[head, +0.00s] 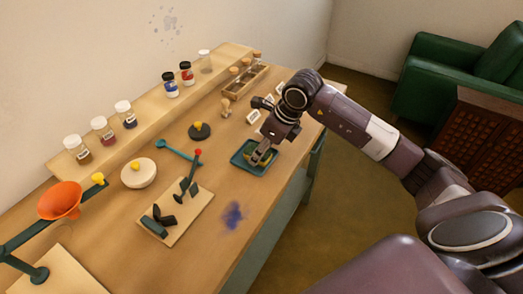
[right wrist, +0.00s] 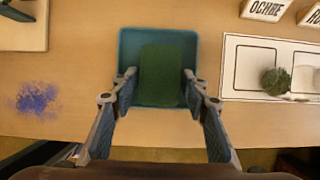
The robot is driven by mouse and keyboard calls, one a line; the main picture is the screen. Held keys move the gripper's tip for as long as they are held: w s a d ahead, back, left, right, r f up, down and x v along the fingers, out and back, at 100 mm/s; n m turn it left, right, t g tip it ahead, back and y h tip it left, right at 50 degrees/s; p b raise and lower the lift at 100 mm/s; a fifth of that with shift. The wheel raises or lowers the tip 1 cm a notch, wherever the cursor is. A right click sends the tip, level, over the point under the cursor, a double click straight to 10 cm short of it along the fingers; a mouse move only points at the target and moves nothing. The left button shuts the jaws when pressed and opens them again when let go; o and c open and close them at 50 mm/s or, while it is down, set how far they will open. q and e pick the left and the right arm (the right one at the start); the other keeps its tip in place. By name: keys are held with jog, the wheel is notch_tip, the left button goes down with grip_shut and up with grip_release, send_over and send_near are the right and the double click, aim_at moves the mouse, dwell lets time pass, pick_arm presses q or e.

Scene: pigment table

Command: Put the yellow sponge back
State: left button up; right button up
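The sponge sits over the teal tray, between the fingers of my right gripper. In the head view the sponge (head: 257,158) shows a yellowish side. In the right wrist view I see the dark green top face of the sponge (right wrist: 163,75). The tray (head: 240,165) lies at the table's right edge; its rim also shows in the right wrist view (right wrist: 127,50). My right gripper (right wrist: 161,72) points down, with a fingertip close to each side of the sponge. Whether the fingers press on it, I cannot tell. My left gripper is not in view.
A blue pigment smear (head: 233,214) marks the table in front of the tray. A board with dark tools (head: 176,210) and a teal spatula (head: 178,152) lie to the left. White label cards (head: 254,116) lie behind the tray. Jars stand on a back shelf (head: 140,127).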

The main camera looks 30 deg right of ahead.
jog(key=shift+r, duration=0.2)
jog(key=b+v, duration=0.1)
jog(key=v, duration=1.1)
jog(key=shift+s+f, duration=0.1)
